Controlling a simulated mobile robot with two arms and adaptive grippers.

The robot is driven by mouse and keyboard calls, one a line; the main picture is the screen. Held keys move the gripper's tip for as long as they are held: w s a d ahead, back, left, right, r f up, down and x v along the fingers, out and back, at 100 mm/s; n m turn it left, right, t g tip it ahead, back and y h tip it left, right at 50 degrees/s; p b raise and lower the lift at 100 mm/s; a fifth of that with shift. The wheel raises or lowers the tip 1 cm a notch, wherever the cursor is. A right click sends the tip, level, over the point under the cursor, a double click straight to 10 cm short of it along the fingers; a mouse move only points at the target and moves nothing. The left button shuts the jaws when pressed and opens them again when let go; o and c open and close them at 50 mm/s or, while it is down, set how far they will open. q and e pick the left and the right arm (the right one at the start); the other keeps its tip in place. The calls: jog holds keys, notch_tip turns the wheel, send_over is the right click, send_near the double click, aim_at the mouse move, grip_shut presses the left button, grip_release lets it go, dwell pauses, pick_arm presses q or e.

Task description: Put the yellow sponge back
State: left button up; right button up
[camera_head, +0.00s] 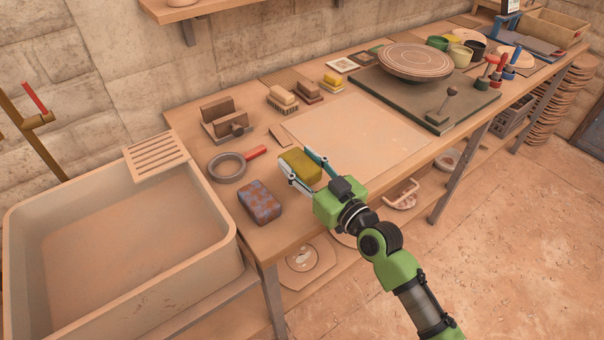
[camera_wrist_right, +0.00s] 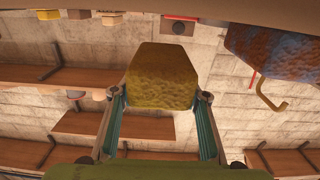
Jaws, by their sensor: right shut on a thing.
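The yellow sponge (camera_head: 301,165) is held between the fingers of my right gripper (camera_head: 306,172), over the front left part of the workbench. In the right wrist view the sponge (camera_wrist_right: 161,76) sits between the two fingertips of my right gripper (camera_wrist_right: 161,100). I cannot tell whether the sponge touches the bench top. A mottled blue-brown sponge (camera_head: 260,203) lies to its left near the bench's front edge and shows at the upper right of the right wrist view (camera_wrist_right: 280,50). My left gripper is out of view.
A sink (camera_head: 222,215) stands at the left. A round ring with a red handle (camera_head: 227,168), a wooden holder (camera_head: 226,120) and brushes (camera_head: 282,97) lie behind the sponge. A pale board (camera_head: 355,135) is to its right. A wheel disc (camera_head: 415,62) is further right.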

aim_at(302, 170)
jog(key=f, duration=0.3)
jog(key=shift+w+d+f+b, duration=0.2)
jog(key=shift+w+f+b, duration=0.05)
jog(key=shift+w+b, duration=0.15)
jog(key=shift+f, duration=0.3)
jog(key=shift+f, duration=0.1)
jog(key=o, duration=1)
jog(key=shift+c, duration=0.2)
jog(key=shift+s+d, duration=0.2)
jog(key=shift+s, duration=0.1)
jog(key=b+v, duration=0.1)
jog(key=v, duration=1)
jog(key=shift+s, duration=0.2)
